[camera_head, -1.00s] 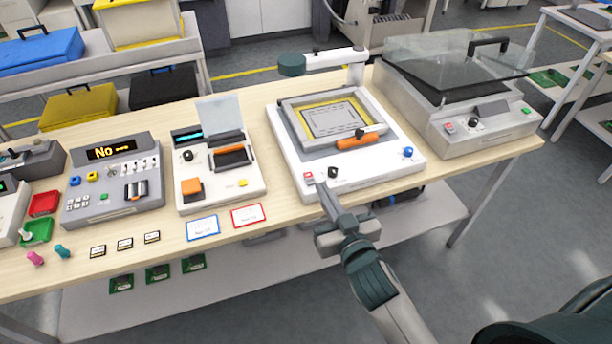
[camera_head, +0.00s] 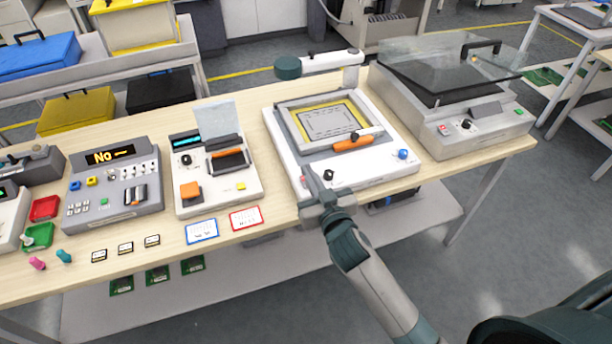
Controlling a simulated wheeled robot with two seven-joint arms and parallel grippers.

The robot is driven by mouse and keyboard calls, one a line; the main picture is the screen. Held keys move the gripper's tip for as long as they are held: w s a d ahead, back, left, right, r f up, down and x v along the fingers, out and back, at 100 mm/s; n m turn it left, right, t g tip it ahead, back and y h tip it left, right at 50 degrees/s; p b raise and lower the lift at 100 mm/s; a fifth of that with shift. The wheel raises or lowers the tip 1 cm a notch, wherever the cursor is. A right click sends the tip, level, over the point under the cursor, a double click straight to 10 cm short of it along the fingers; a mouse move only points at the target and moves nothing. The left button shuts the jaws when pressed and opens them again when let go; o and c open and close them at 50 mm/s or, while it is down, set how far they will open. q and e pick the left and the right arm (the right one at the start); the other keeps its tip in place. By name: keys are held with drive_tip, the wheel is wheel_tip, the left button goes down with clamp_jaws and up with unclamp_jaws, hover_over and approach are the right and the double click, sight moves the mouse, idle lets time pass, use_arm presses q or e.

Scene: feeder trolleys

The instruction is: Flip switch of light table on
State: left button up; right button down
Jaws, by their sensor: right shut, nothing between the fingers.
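A white device (camera_head: 415,172), which looks like the light table, stands on the bench with a framed yellow-edged panel (camera_head: 340,108) on top. On its front edge are a red switch (camera_head: 302,182), a black knob (camera_head: 329,175) and a blue button (camera_head: 403,154). My right gripper (camera_head: 308,170) is shut and empty, its fingertips at the front left of the device, right beside the red switch. The fingers hide part of the switch, so I cannot tell its position or whether they touch it. My left gripper is not in view.
A grey machine with a clear lid (camera_head: 452,127) stands to the right. A device with an orange button (camera_head: 190,190) and a grey console (camera_head: 115,205) stand to the left. Two cards (camera_head: 202,231) lie on the bench's front edge.

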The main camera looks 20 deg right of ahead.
drive_tip(key=shift+w, duration=0.95)
wheel_tip(320, 180, down, 3)
drive_tip(key=shift+r, duration=0.1)
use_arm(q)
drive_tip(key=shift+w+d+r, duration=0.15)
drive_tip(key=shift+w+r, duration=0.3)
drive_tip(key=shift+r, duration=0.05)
use_arm(e)
drive_tip(key=shift+w+f, duration=0.15)
drive_tip(key=shift+f, duration=0.6)
use_arm(q)
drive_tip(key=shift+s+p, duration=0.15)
drive_tip(key=shift+p, duration=0.2)
use_arm(e)
drive_tip(key=shift+r, duration=0.1)
drive_tip(key=shift+w+r+g+p, duration=0.1)
drive_tip(key=shift+g+p, duration=0.2)
drive_tip(key=shift+p, duration=0.8)
drive_tip(key=shift+f, duration=0.35)
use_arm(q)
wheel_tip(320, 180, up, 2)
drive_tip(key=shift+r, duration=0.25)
use_arm(e)
drive_tip(key=shift+r, duration=0.15)
